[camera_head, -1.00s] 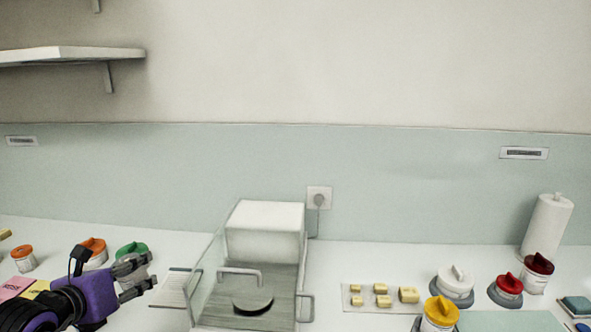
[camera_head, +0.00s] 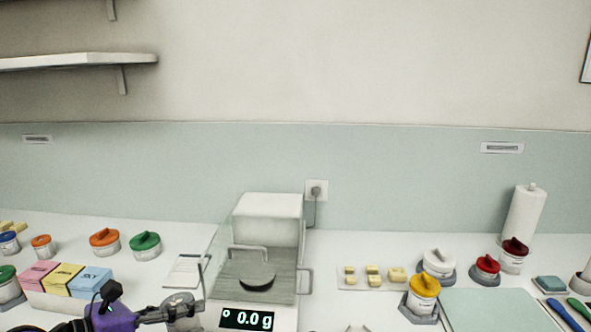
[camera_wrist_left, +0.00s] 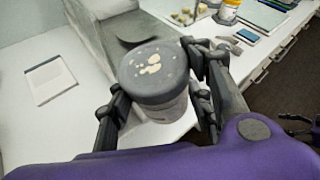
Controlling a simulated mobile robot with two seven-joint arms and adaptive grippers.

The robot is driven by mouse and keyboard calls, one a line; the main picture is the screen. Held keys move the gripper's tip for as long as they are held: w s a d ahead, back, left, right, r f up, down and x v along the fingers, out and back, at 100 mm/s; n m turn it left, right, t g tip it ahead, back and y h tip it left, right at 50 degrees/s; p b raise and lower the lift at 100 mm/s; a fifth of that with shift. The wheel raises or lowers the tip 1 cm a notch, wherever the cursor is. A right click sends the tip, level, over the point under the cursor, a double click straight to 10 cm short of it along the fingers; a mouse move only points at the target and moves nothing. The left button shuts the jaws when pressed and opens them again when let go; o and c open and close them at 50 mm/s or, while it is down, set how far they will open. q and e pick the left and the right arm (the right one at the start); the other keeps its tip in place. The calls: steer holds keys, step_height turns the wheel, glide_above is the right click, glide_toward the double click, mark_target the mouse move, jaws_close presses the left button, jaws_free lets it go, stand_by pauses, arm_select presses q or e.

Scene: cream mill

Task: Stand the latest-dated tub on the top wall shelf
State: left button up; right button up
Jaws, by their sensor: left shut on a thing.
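My left gripper (camera_head: 183,308) is shut on a tub with a grey lid (camera_head: 180,300), held in front of the balance at the bottom of the head view. In the left wrist view the tub's grey lid (camera_wrist_left: 154,72) has pale blotches, and the gripper's fingers (camera_wrist_left: 160,100) close on both sides of it. Other tubs stand on the counter: orange-lidded (camera_head: 104,240), green-lidded (camera_head: 145,245), white-lidded (camera_head: 438,262), yellow-lidded (camera_head: 424,290), red-lidded (camera_head: 487,268) and dark red-lidded (camera_head: 513,252). Dates are too small to read. A wall shelf (camera_head: 80,61) shows upper left; a bracket (camera_head: 110,10) shows above it.
The balance (camera_head: 268,245), reading 0.0 g, stands mid-counter. Pink, yellow and blue blocks (camera_head: 65,280) sit left of my gripper. Butter-coloured pieces (camera_head: 372,272), a pale green mat (camera_head: 495,308) and a paper roll (camera_head: 523,215) lie or stand to the right. The visible shelf top looks clear.

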arm_select(q)
steer(key=s+d+r+m+g+h, duration=0.1)
steer(key=s+d+m, duration=0.1)
steer(key=s+d, duration=0.3)
steer(key=shift+r+g+h, duration=0.25)
steer(key=shift+g+h, duration=0.05)
steer(key=shift+g, duration=0.1)
steer(key=shift+s, duration=0.1)
